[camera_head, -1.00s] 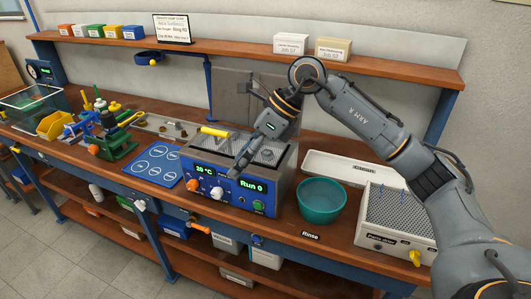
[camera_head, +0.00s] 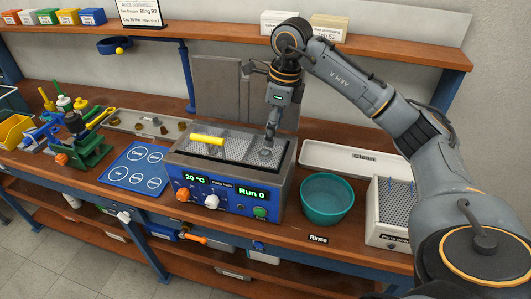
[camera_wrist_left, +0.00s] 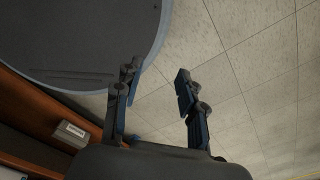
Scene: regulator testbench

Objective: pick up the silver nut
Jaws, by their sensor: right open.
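My right gripper (camera_head: 270,143) points down over the right part of the mesh-topped blue bath (camera_head: 238,203). It is open, with its fingertips just above a small grey ring-shaped piece (camera_head: 265,153) on the mesh. That piece may be the silver nut, but it is too small to be sure. Another small silver piece (camera_head: 156,121) lies among brass-coloured parts in the metal tray (camera_head: 122,118) at left. My left gripper (camera_wrist_left: 158,100) shows in the left wrist view, fingers apart and empty, above the floor.
A yellow cylinder (camera_head: 208,140) lies on the mesh left of the gripper. A teal bowl (camera_head: 326,200) and a peg-board box (camera_head: 391,228) stand to the right. A white tray (camera_head: 345,158) is behind them. A blue mat (camera_head: 138,166) and a green vise (camera_head: 92,150) are at left.

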